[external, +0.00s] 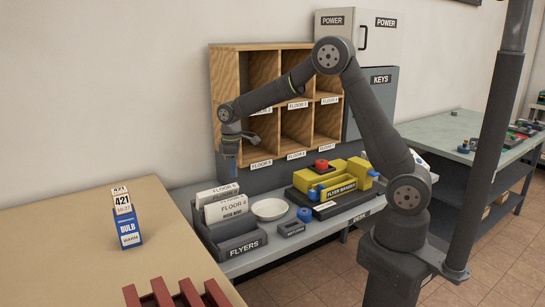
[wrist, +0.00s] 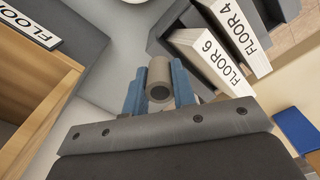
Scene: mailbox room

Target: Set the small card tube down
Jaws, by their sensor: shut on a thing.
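The small card tube (wrist: 160,72) is grey-brown and hollow, with its round open end facing the camera in the wrist view. My gripper (wrist: 159,92) is shut on it, with one blue finger on each side. In the external view my gripper (external: 230,151) hangs pointing down in the air, in front of the lower left of the wooden pigeonholes and above the back of the flyers holder. The tube cannot be made out there. The grey desk surface (wrist: 100,95) shows below in the wrist view, and the gap under the tube cannot be judged.
The dark flyers holder (external: 240,245) with upright floor cards stands close by. A white bowl (external: 270,209), a yellow machine (external: 335,178) and a small dark block stand to the right. Wooden pigeonholes (external: 230,85) rise behind.

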